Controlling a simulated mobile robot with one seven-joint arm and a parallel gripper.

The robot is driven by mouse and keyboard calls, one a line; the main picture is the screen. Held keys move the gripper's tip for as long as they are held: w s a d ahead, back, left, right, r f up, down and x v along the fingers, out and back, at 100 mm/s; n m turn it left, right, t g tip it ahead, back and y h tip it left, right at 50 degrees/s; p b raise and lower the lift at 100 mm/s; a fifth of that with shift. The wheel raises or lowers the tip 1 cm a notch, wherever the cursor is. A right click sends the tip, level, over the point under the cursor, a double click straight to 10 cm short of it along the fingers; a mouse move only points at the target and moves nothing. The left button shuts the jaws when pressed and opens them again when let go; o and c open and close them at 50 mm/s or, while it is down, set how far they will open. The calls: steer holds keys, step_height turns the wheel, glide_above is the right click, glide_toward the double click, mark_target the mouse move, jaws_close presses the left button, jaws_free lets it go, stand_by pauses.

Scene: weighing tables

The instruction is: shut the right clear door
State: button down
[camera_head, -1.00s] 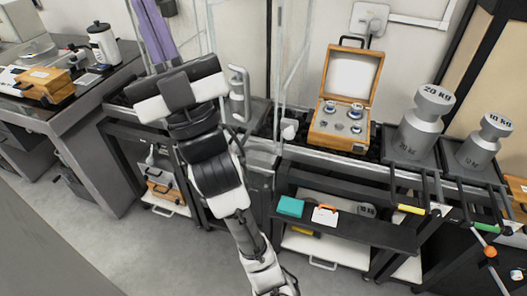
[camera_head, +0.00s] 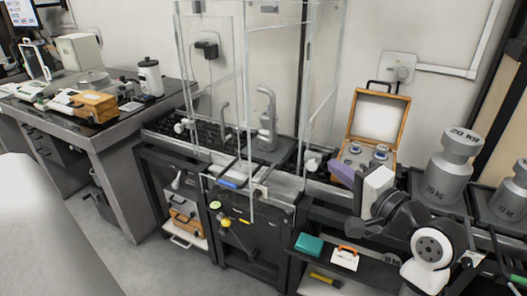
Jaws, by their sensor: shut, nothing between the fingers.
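The clear-walled enclosure (camera_head: 250,185) stands on the dark bench in the middle. A clear panel (camera_head: 215,90) spans its left front, with its near edge hanging down past the bench front. Another clear panel (camera_head: 322,90) is at its right side, slanting up toward the top. I cannot tell for sure which one is the right door, or how far it stands open. My gripper (camera_head: 340,172), with purple fingers, is to the right of the enclosure, in front of the wooden case, pointing left. It is shut and empty. It looks apart from the clear panels.
The open wooden case (camera_head: 378,115) with metal weights stands right of the enclosure. A large 20 kg weight (camera_head: 450,165) and another weight (camera_head: 510,195) stand farther right. A hooked grey weight (camera_head: 266,120) is seen through the panels. The floor in front is partly clear.

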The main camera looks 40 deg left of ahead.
steer(key=s+a+r+g+y, duration=0.1)
steer(key=s+g, duration=0.4)
steer(key=s, duration=0.1)
steer(key=p, duration=0.3)
glide_toward(253, 144)
steer(key=shift+n, duration=0.3)
steer(key=a, duration=0.7)
steer(key=shift+f, duration=0.15)
steer(key=shift+a, duration=0.1)
